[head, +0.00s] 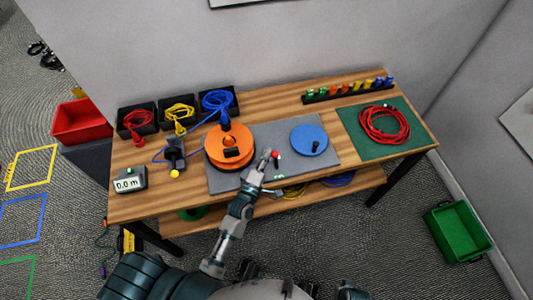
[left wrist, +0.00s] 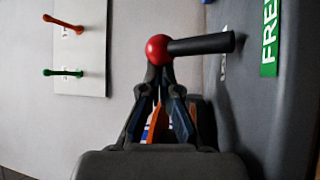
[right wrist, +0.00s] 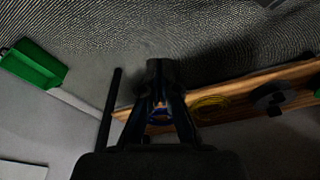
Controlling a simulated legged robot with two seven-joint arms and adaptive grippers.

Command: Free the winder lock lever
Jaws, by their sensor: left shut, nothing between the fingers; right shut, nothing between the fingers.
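The lock lever is a black rod (left wrist: 205,45) with a red ball knob (left wrist: 157,49). In the head view the red knob (head: 276,154) shows on the grey mat, between the orange reel (head: 229,160) and the blue disc (head: 309,139). My left gripper (head: 267,159) is shut and empty, its tips right at the knob; whether they touch cannot be told. In the left wrist view its fingertips (left wrist: 160,75) sit just below the ball, and the rod points right toward a green label (left wrist: 270,38) reading "FRE". My right gripper (right wrist: 165,75) is shut and empty, away from the lever.
Bins of red, yellow and blue cable (head: 217,101) stand at the back left. A meter (head: 129,180) reads 0.0 m. A red cable coil (head: 384,124) lies on a green mat (head: 362,150) at right. A green crate (head: 458,233) is on the floor.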

